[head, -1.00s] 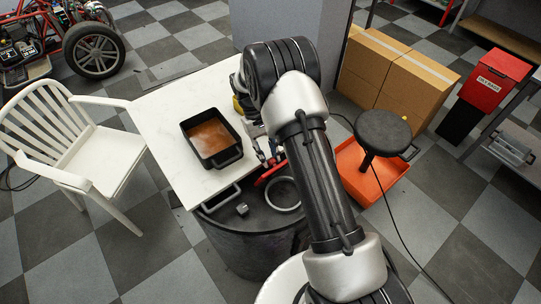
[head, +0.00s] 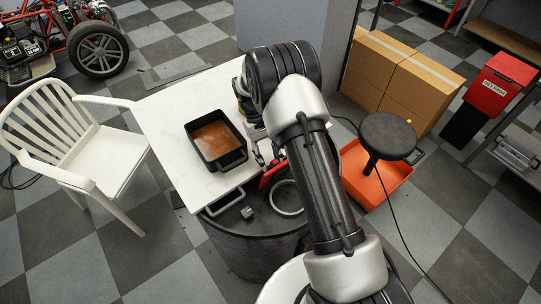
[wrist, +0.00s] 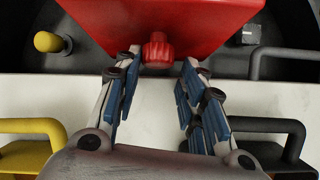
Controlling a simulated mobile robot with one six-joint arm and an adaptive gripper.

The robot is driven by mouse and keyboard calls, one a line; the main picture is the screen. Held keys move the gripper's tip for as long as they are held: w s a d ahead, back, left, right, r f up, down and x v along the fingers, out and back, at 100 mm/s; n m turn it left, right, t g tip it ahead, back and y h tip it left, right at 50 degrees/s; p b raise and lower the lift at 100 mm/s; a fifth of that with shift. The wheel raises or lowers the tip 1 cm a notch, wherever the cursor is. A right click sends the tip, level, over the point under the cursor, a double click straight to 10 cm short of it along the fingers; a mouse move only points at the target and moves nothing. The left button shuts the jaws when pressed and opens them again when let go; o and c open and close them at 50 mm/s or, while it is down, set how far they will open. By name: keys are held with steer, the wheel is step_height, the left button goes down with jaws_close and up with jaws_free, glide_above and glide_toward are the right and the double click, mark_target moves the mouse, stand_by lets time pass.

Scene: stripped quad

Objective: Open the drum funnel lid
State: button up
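The dark drum (head: 250,250) stands beside the white table. The red lid (head: 271,174) on its top is mostly hidden by my arm in the head view. In the wrist view the red lid (wrist: 155,18) fills the top middle, with a ridged red knob (wrist: 157,50) on its near edge. My gripper (wrist: 157,58) is open, its blue-padded fingers apart on either side of the knob. I cannot tell whether either finger touches it. In the head view my gripper (head: 262,155) is small and partly hidden by the arm.
The white table (head: 170,120) bears a black pan (head: 240,158) of brown liquid. In the wrist view a yellow handle (wrist: 30,126) and a black handle (wrist: 265,126) flank my gripper. A white chair (head: 95,165) stands left. A black stool (head: 388,134) and cardboard boxes (head: 390,80) stand right.

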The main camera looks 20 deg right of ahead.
steer(key=shift+o, duration=1)
steer(key=shift+r, duration=0.1)
steer(key=shift+d, duration=0.1)
steer(key=shift+w+r, duration=0.2)
steer(key=shift+r, duration=0.1)
steer(key=v, duration=1.1)
steer(key=shift+r, duration=0.2)
